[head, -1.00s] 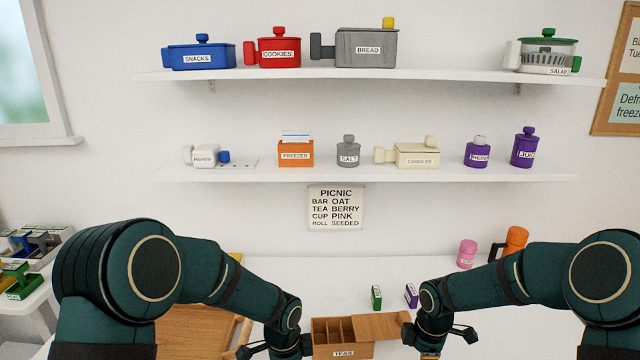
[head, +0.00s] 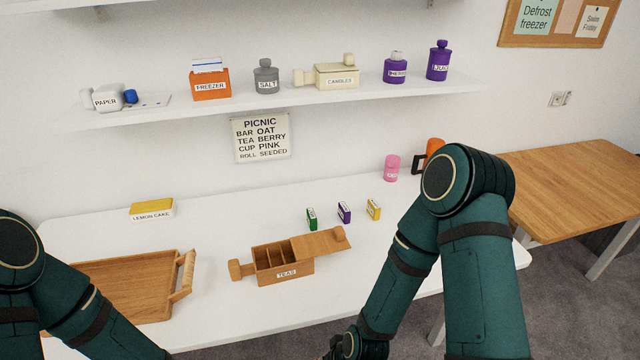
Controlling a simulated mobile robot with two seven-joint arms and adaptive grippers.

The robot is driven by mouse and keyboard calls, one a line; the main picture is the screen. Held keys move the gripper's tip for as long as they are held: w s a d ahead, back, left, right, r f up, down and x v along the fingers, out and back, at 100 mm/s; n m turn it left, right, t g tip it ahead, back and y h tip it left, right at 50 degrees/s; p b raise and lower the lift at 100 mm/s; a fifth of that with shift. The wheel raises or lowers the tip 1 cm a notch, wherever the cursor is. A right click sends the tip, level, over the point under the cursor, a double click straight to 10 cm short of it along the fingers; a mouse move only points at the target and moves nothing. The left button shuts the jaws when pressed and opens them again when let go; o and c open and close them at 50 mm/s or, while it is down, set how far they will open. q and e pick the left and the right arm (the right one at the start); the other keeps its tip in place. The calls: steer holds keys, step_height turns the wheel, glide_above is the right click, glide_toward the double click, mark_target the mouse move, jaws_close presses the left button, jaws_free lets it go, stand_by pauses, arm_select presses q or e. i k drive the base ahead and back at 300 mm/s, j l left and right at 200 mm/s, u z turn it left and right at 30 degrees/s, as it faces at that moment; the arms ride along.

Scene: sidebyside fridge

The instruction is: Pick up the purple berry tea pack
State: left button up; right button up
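The small purple pack (head: 344,212) stands upright on the white table, between a green pack (head: 311,218) and a yellow pack (head: 373,208). Its print is too small to read. The wooden box labelled TEAS (head: 287,268) is in front of the packs, its lid (head: 322,242) slid to the right and its compartments open; they look empty. My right gripper (head: 345,345) is at the bottom edge, in front of the table and well apart from the purple pack; its fingers are mostly cut off. My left arm enters from the left, its gripper out of frame.
A wooden tray (head: 125,290) lies on the left, with a yellow LEMON CAKE box (head: 152,211) behind it. A pink canister (head: 391,167) and an orange mug (head: 434,148) stand at the back right. A PICNIC note (head: 262,137) hangs on the wall. Table around the packs is clear.

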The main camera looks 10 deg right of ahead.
mark_target(344, 212)
steer(key=z, duration=1.2)
steer(key=i+l+z, duration=0.15)
steer(key=i+l, duration=0.5)
